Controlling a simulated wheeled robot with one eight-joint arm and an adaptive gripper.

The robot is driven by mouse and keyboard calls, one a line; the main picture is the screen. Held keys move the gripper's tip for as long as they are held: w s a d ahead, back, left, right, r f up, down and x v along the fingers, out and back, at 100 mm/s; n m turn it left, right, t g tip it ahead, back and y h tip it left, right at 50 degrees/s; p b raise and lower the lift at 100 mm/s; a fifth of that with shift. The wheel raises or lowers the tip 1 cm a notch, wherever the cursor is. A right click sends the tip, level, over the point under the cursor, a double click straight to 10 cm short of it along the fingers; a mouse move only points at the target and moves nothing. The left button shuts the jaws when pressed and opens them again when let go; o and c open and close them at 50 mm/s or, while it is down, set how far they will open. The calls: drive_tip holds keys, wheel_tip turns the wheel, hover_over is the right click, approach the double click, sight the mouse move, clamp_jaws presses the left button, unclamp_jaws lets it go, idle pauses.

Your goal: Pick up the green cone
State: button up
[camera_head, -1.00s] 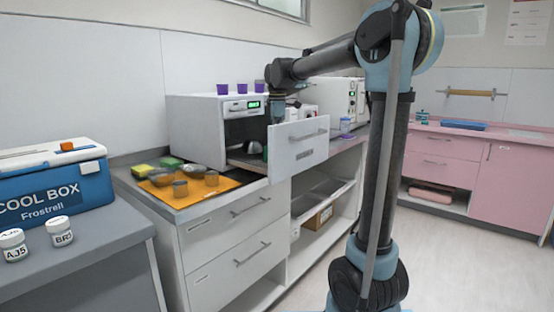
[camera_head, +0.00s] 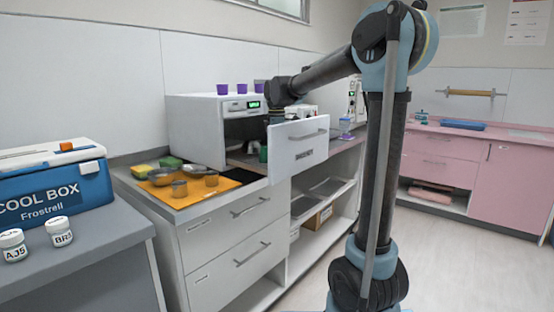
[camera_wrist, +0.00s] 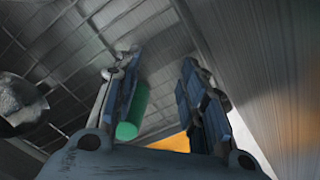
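A green object (camera_head: 263,154), likely the green cone, shows as a small patch behind the open door panel of the white oven-like unit. In the wrist view it (camera_wrist: 133,115) is a rounded green shape, partly hidden by the left finger, so I cannot make out its full form. My gripper (camera_wrist: 160,72) is open, its two fingers apart, with nothing clearly held between them. The green object lies beside and behind the left finger, not centred between the fingers. In the head view my gripper (camera_head: 277,115) points down behind the panel, its fingertips hidden.
The white panel (camera_head: 298,150) stands upright in front of the gripper. The white unit (camera_head: 200,125) is to its left, with purple cups (camera_head: 242,88) on top. An orange mat (camera_head: 224,188) holds bowls and cups. A grey rounded metal object (camera_wrist: 20,102) is at left in the wrist view.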

clamp_jaws()
drive_tip(key=o, duration=0.7)
unclamp_jaws()
